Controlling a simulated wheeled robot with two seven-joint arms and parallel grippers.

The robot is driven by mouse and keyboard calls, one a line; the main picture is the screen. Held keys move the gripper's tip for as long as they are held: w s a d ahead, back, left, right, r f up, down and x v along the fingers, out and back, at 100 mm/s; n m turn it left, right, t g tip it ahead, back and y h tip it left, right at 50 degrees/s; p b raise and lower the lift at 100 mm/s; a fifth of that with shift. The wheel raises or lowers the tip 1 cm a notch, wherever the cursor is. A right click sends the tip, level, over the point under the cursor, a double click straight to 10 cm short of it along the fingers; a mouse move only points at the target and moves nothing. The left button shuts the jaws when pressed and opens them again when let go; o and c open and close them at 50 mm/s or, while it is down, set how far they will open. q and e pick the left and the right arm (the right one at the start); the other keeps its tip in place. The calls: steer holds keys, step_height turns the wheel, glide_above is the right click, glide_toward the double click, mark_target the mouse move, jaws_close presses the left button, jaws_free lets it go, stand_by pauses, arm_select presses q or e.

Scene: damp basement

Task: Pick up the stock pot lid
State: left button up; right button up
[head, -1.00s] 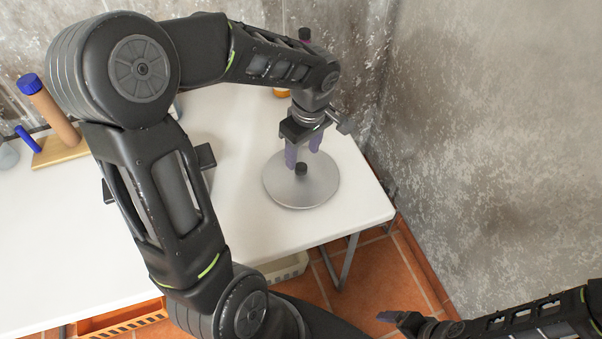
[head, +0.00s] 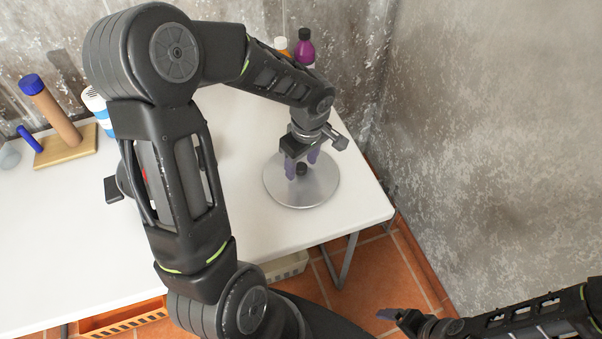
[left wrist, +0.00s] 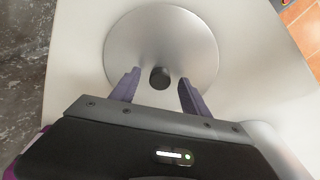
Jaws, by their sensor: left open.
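The stock pot lid (head: 318,188) is a round grey metal disc with a black knob (head: 301,169) at its middle. It lies flat on the white table (head: 245,215) near the right end. My left gripper (head: 302,167) is above the lid, with its purple fingers pointing down around the knob's far side. In the left wrist view the lid (left wrist: 160,35) shows ahead, and its knob (left wrist: 160,78) stands between the two spread fingertips of my left gripper (left wrist: 158,88), apart from both. My right gripper (head: 390,316) is at the lower right, away from the table, its jaw opening unclear.
A purple bottle (head: 305,50) stands at the back by the wall. A concrete wall (head: 490,130) closes the right side. An orange crate (head: 125,320) is below the table.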

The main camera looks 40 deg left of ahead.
arm_select(q)
steer(key=shift+c, duration=0.5)
jaws_close()
stand_by(1.1)
